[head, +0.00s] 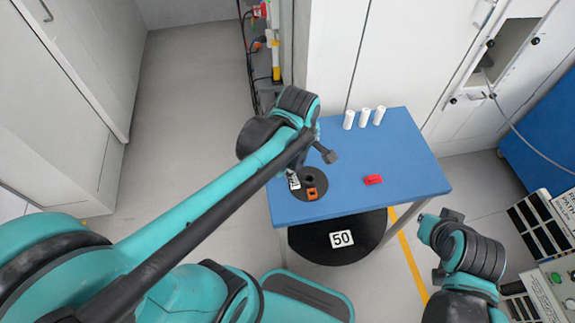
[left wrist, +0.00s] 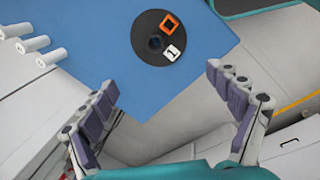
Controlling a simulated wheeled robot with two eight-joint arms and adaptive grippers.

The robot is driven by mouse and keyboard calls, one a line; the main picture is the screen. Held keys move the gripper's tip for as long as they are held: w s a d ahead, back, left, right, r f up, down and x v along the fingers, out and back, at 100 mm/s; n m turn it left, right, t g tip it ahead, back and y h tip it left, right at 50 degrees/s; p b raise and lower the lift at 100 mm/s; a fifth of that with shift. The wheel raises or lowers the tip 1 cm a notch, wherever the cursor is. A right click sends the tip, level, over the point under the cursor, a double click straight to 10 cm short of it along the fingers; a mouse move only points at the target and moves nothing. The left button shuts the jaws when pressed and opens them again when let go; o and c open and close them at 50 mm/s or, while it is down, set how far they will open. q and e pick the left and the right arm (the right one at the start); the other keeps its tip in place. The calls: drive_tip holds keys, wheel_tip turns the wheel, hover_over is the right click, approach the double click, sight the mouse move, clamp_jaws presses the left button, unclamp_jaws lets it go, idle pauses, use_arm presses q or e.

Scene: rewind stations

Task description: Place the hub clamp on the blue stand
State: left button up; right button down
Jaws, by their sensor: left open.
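The blue stand (head: 335,200) is a table with a flat blue top; part of it also shows in the left wrist view (left wrist: 100,60). A small red piece (head: 373,180) lies on its right part. A black disc (head: 322,183) with a dark hub, a white label and an orange square piece (head: 312,194) lies on the left part. I cannot tell for certain which piece is the hub clamp. My left gripper (left wrist: 160,82) is open and empty, above the stand near the disc. My right gripper (head: 438,222) is right of the stand, apart from it; its jaws are unclear.
Several white cylinders (head: 364,117) stand along the stand's back edge. A large black disc (head: 318,244) labelled 50 sits low beneath the front edge. White cabinets (head: 405,50) stand behind. A control panel (head: 552,270) is at the right. Grey floor (head: 190,120) is clear at the left.

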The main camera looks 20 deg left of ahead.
use_arm(q)
drive_tip(key=s+a+r+m+t, duration=0.3)
drive_tip(key=s+m+t, duration=0.2)
drive_tip(key=m, duration=1.1)
drive_tip(key=shift+s+a+m, duration=0.3)
drive_tip(key=shift+s+m, duration=0.1)
drive_tip(key=shift+s, duration=0.05)
